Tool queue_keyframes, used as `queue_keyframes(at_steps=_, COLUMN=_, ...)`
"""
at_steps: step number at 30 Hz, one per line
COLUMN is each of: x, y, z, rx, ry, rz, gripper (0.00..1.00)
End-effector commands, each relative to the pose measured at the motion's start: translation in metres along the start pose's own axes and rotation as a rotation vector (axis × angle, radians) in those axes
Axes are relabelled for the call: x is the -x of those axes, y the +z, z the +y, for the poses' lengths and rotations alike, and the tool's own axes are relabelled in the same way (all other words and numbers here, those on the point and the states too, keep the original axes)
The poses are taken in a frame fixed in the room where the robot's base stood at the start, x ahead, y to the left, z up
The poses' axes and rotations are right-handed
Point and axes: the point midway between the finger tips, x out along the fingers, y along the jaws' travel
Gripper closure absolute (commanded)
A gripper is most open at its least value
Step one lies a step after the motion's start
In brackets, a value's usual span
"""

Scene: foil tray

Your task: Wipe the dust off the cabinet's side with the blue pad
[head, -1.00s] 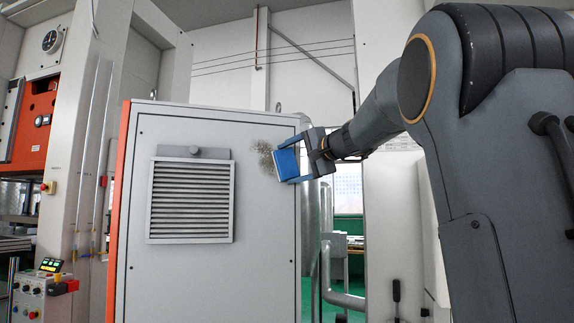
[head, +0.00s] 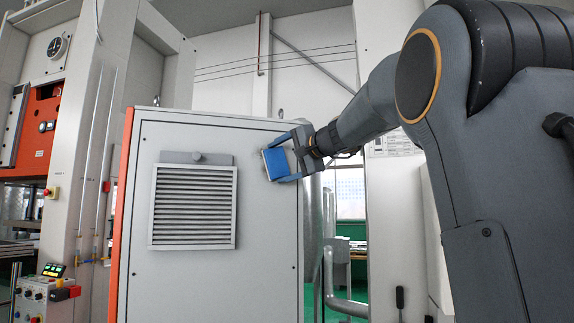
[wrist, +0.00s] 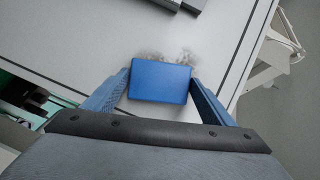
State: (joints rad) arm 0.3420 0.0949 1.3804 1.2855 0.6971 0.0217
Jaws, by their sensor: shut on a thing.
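The cabinet's side (head: 200,278) is a pale grey panel with an orange edge at its left. My gripper (head: 271,164) is shut on the blue pad (head: 279,162) near the panel's upper right, with a finger on either side of it. The pad is tilted and close to the panel; I cannot tell whether it touches. In the wrist view the pad (wrist: 160,82) sits between the fingers. Grey-brown dust (wrist: 187,57) shows just beyond the pad's far edge. In the head view no clear dust patch shows; the pad may cover some.
A louvred vent (head: 193,207) with a knob above it stands out from the panel, left of the pad. A metal tank and pipes (head: 328,270) stand behind the cabinet's right edge. A control box (head: 45,290) is at the far left. The panel below the pad is clear.

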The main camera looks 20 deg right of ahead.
Motion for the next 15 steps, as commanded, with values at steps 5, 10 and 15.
queue_keyframes(at_steps=5, x=-0.002, y=0.005, z=-0.002, rx=0.000, ry=-0.001, rz=0.000, gripper=0.40)
queue_keyframes(at_steps=10, x=-0.007, y=0.016, z=-0.005, rx=0.000, ry=-0.002, rz=-0.001, gripper=0.40)
queue_keyframes(at_steps=15, x=-0.013, y=0.028, z=-0.009, rx=-0.001, ry=-0.002, rz=-0.001, gripper=0.40)
